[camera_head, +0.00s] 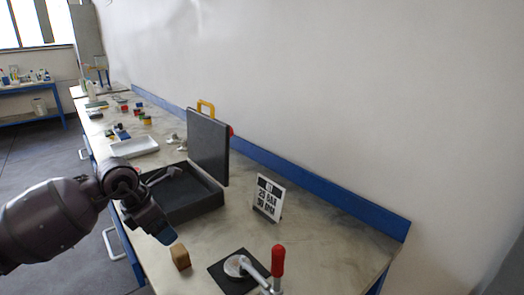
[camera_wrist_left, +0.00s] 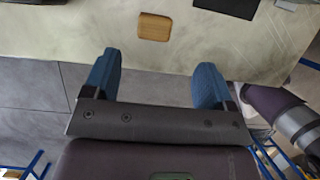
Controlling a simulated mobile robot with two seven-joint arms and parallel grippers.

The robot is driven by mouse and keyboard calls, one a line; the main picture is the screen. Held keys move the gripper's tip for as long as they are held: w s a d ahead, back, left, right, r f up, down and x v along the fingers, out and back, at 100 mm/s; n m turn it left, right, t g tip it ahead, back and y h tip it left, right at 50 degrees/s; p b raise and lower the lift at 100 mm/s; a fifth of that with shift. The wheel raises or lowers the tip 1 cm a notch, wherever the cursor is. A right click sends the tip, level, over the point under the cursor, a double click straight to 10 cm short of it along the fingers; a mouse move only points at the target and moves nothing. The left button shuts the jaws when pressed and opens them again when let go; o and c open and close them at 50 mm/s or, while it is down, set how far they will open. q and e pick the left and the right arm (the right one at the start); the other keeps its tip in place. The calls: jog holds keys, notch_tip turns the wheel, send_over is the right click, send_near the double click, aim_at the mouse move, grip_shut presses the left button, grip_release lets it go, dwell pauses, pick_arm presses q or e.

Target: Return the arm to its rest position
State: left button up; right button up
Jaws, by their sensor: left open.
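My left gripper (camera_head: 158,231) hangs beside the bench's front edge, left of a small wooden block (camera_head: 180,256). In the left wrist view, its two blue fingers are spread apart with nothing between them (camera_wrist_left: 155,78). The wooden block also shows in that view (camera_wrist_left: 154,27), on the bench beyond the fingertips and apart from them. My left arm reaches in from the left in the head view. My right gripper does not show in either view.
A red-handled part (camera_head: 278,262) is by a black plate (camera_head: 228,281) in front. Farther back are a white tray (camera_head: 134,148) and several small items.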

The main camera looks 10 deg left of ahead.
pick_arm(q)
jog(key=s+d+r+n+t+h, duration=0.1)
jog(key=s+d+n+t+h, duration=0.15)
jog(key=d+h, duration=0.4)
jog(key=s+d+r+n+t+h, duration=0.1)
jog(key=s+d+n+t+h, duration=0.15)
jog(key=d+h, duration=0.45)
jog(key=s+a+n+t+y, duration=0.1)
jog(key=a+n+t+y, duration=0.2)
jog(key=n+t+y, duration=0.55)
jog(key=s+a+n+t+y, duration=0.2)
jog(key=a+n+t+y, duration=0.15)
jog(key=n, duration=0.95)
jog(key=s+a+f+n+g+y, duration=0.5)
jog(key=f+n+y, duration=0.3)
jog(key=n, duration=0.3)
jog(key=s+f+n+g+h, duration=0.1)
jog(key=s+f+n+g, duration=0.1)
jog(key=s+f+g, duration=0.35)
jog(key=s+d+f+n+g+h, duration=0.1)
jog(key=s+f+n+g, duration=0.15)
jog(key=s, duration=0.65)
jog(key=s+f+n+g+h, duration=0.1)
jog(key=s+f+n+g, duration=0.1)
jog(key=s+f+g, duration=0.35)
jog(key=w+f+t, duration=0.7)
jog(key=t, duration=0.2)
jog(key=shift+d+f+m+t, duration=0.25)
jog(key=shift+f+m+t, duration=0.05)
jog(key=shift+f+t, duration=0.05)
